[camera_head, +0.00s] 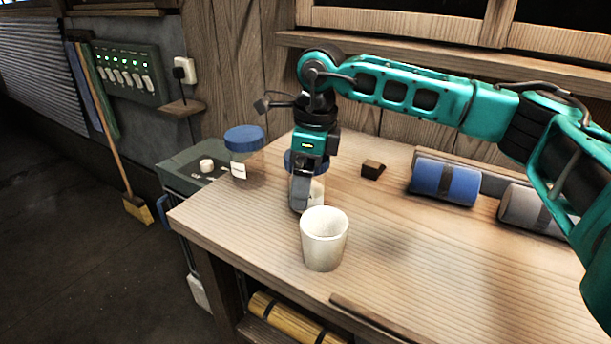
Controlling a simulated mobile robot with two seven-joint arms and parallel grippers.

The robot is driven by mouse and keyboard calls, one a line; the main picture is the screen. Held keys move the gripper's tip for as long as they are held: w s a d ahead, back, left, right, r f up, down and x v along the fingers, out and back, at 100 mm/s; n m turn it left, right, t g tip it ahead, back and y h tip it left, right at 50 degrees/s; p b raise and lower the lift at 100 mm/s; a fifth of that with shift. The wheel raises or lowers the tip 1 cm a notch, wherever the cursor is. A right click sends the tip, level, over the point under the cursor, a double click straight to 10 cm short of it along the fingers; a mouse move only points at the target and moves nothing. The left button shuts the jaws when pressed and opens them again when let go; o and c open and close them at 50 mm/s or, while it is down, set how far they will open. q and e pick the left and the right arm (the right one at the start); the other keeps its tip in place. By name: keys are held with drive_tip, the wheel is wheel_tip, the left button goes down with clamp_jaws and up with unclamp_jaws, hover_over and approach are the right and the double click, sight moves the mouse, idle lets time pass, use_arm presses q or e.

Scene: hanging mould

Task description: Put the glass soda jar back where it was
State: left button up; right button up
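Two clear jars with blue lids are in view, and their labels are too small to read. One jar (243,170) stands by the left back edge of the wooden table. The other jar (318,188) is mostly hidden behind my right gripper (301,200), with part of its blue lid and pale body showing. My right gripper points down at this jar, just behind the white cup. I cannot tell whether its fingers are closed on the jar. I cannot tell which jar is the soda jar. My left gripper is not in view.
A white cup (324,245) stands in front of my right gripper. A small dark block (373,169), a blue roll (445,181) and a grey roll (530,210) lie to the right. A grey-green cabinet (185,177) adjoins the table's left. The table's front middle is clear.

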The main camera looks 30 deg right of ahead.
drive_tip(key=r, duration=0.4)
drive_tip(key=r+p, duration=0.1)
drive_tip(key=r, duration=0.3)
drive_tip(key=d+r, duration=0.1)
drive_tip(key=r, duration=0.3)
drive_tip(key=shift+s+r, duration=0.15)
drive_tip(key=shift+s, duration=0.25)
